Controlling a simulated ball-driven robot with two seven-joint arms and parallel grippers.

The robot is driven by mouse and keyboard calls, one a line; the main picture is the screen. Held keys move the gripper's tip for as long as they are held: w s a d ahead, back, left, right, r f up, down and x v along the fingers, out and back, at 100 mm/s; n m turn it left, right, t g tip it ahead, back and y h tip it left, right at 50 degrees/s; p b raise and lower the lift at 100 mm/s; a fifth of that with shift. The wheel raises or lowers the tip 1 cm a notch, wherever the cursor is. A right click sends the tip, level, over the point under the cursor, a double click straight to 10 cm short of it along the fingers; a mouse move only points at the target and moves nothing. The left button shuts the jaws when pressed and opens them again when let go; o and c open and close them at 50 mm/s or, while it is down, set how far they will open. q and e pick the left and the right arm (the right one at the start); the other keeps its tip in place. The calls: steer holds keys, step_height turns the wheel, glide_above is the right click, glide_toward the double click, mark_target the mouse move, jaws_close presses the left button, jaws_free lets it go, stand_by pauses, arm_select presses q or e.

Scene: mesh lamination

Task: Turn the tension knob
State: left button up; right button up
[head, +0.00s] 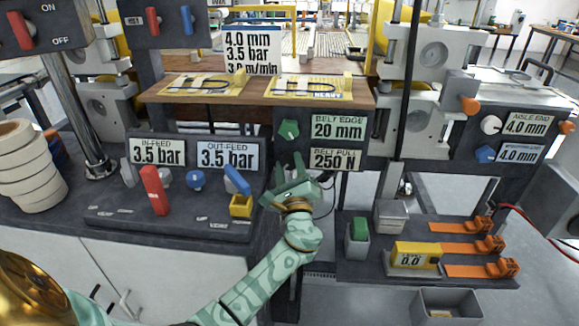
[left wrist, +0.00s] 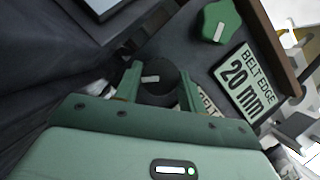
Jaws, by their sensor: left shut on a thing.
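The knob beside the "BELT PULL 250 N" label (head: 335,159) is black and round with a pale pointer mark. In the left wrist view this black knob (left wrist: 152,76) sits between the two green fingers of my left gripper (left wrist: 159,84). In the head view the gripper (head: 290,172) reaches up to the panel and hides most of the knob. The fingers are shut on the knob from both sides. My right gripper is in neither view.
A green lobed knob (head: 288,130) is just above, next to the "BELT EDGE 20 mm" label (head: 338,127). A wooden shelf (head: 260,98) overhangs the panel. To the left stand a red lever (head: 154,191) and a blue lever (head: 237,180).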

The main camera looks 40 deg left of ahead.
arm_select(q)
steer(key=o, duration=1)
steer(key=shift+m, duration=0.3)
steer(key=p+v, duration=0.1)
steer(key=v, duration=1.5)
steer(key=shift+s+f, duration=0.15)
steer(key=shift+f, duration=0.1)
